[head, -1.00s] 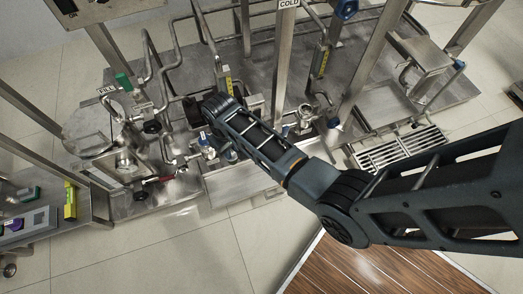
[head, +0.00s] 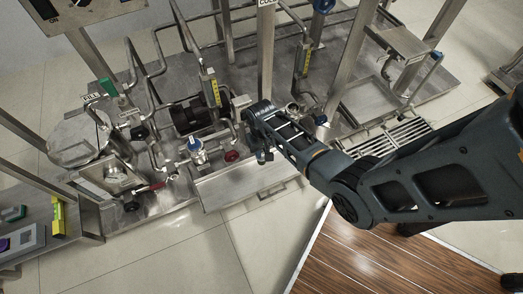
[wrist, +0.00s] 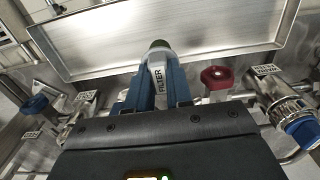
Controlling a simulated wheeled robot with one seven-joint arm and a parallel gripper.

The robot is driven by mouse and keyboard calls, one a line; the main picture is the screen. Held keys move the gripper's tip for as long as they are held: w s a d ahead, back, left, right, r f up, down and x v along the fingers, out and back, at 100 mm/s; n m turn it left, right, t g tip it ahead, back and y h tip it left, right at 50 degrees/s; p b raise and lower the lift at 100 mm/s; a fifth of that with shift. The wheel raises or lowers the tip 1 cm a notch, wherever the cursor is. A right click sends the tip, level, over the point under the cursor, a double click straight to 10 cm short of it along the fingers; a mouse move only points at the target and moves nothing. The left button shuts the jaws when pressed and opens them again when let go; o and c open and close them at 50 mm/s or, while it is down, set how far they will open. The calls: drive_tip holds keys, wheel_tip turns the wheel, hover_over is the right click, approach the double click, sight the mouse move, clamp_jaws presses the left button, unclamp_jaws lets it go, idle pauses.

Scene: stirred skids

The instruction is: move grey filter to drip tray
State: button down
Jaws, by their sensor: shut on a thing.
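My gripper (wrist: 157,68) is shut on the grey filter (wrist: 158,77), which carries a white label reading FILTER and has a dark greenish-grey end. Its lower part is hidden between the blue fingers. In the head view my gripper (head: 263,155) hangs over the right rear part of a shallow steel tray, and the filter cannot be made out there. This tray, apparently the drip tray (head: 245,182), looks empty. In the wrist view the tray (wrist: 180,45) lies beyond the fingertips, with its rim close to the filter's end. I cannot tell whether they touch.
A red valve knob (wrist: 217,77) is close beside the fingers. A blue-capped valve (wrist: 303,130) and another blue knob (wrist: 35,104) flank the gripper. Pipes, a dark motor (head: 190,115) and steel posts (head: 266,60) crowd behind. A slotted grate (head: 390,140) is to the right.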

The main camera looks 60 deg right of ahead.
sight(262, 163)
drive_tip(key=shift+f+b, duration=4.8)
drive_tip(key=shift+b, duration=0.1)
drive_tip(key=shift+f+b, duration=0.5)
drive_tip(key=shift+f, duration=0.2)
drive_tip(key=c, duration=0.9)
unclamp_jaws()
drive_tip(key=shift+c, duration=0.2)
drive_tip(key=shift+r, duration=0.1)
wheel_tip(262, 163, up, 7)
drive_tip(key=p, duration=0.7)
drive_tip(key=shift+p, duration=0.3)
